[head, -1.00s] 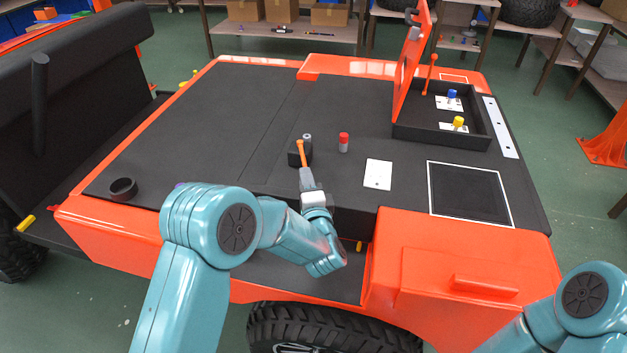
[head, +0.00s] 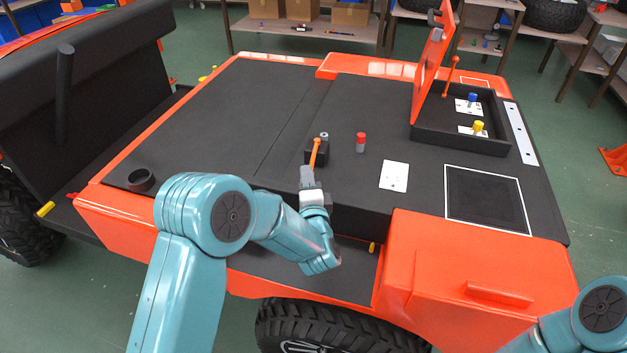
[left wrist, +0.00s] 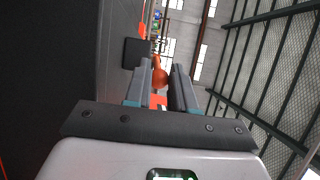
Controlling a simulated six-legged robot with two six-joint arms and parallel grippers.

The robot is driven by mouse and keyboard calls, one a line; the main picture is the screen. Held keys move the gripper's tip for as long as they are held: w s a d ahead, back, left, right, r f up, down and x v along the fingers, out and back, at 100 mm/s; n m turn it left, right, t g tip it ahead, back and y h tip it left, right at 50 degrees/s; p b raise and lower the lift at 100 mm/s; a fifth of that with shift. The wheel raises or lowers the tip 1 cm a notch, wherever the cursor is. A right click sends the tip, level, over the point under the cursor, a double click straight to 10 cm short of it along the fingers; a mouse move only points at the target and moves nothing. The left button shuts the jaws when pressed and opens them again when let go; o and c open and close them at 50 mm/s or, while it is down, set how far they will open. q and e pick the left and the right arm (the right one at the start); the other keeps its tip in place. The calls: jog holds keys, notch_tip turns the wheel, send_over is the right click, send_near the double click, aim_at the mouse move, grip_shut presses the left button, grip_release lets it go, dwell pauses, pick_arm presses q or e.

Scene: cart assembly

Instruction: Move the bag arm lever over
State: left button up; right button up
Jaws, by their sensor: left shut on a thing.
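The orange lever (head: 316,153) stands at a small black block (head: 312,158) on the dark top of the cart. It tilts toward me and slightly left in the head view. My left gripper (head: 309,178) is at the near end of the lever, shut on it. In the left wrist view, the lever's round orange end (left wrist: 160,77) shows between the two fingers of my left gripper (left wrist: 158,88). The lever's foot is partly hidden at the block. My right gripper is outside the frames; only part of my right arm shows at the lower right.
A red-capped grey cylinder (head: 361,142) and a white card (head: 394,176) lie right of the lever. A black tray (head: 455,137) with blue and yellow knobs and a raised orange panel (head: 432,65) stands farther right. A black ring (head: 141,181) sits at left.

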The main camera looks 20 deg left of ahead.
pick_arm(q)
jog(key=shift+s+a, duration=0.1)
jog(key=shift+a, duration=0.85)
jog(key=o, duration=0.9)
jog(key=shift+d, duration=0.1)
jog(key=b+v, duration=0.1)
jog(key=v, duration=1.5)
jog(key=shift+s, duration=0.2)
jog(key=shift+s, duration=0.1)
